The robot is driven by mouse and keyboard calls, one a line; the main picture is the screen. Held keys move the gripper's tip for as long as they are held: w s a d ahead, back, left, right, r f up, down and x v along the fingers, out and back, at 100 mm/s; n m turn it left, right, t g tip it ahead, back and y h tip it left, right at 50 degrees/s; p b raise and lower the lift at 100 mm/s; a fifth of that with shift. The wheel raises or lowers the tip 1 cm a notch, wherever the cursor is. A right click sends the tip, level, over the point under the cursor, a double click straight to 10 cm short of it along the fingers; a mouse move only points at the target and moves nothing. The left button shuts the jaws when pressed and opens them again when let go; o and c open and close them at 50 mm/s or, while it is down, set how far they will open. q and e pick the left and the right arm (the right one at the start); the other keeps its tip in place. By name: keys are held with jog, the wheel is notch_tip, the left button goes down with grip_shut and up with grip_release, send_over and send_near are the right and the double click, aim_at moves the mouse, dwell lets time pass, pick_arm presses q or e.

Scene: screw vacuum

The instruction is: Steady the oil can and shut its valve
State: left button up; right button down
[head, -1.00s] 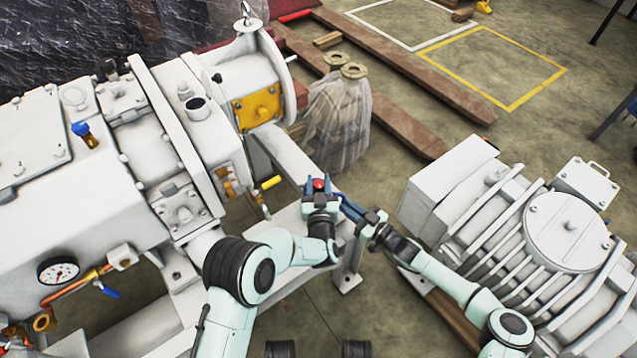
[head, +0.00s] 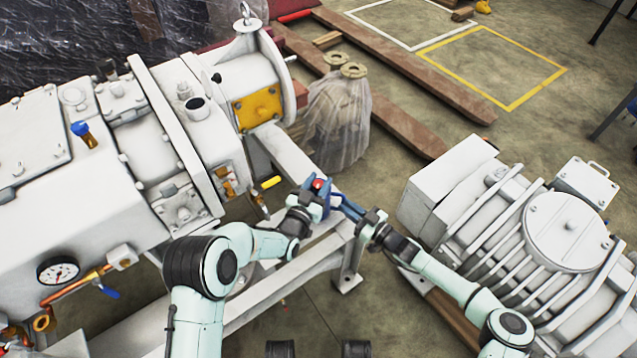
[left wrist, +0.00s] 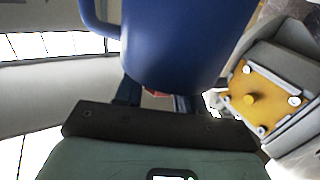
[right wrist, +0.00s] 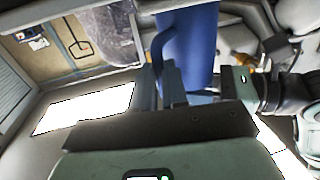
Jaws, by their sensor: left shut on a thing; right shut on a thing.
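The blue oil can (left wrist: 188,40) fills the upper middle of the left wrist view and is also at the top of the right wrist view (right wrist: 200,45). In the head view it is small and largely hidden between my grippers. Its red valve (head: 318,184) shows there, and a sliver of red (left wrist: 155,93) sits between the left fingers. My left gripper (head: 316,194) comes from the left and is shut on the valve. My right gripper (head: 344,207) comes from the right and is shut on the can's curved handle (right wrist: 160,42).
A large white machine (head: 60,190) with a gauge (head: 58,271) and yellow plate (head: 256,107) stands at left. A white ribbed motor (head: 520,240) stands at right. A white steel frame (head: 270,300) runs below my grippers. A plastic-wrapped bundle (head: 338,125) stands behind.

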pick_arm(q)
jog(key=shift+r, duration=0.1)
jog(key=o, duration=1)
jog(key=shift+c, duration=0.2)
jog(key=v, duration=1.2)
pick_arm(e)
jog(key=c, duration=1.1)
grip_release()
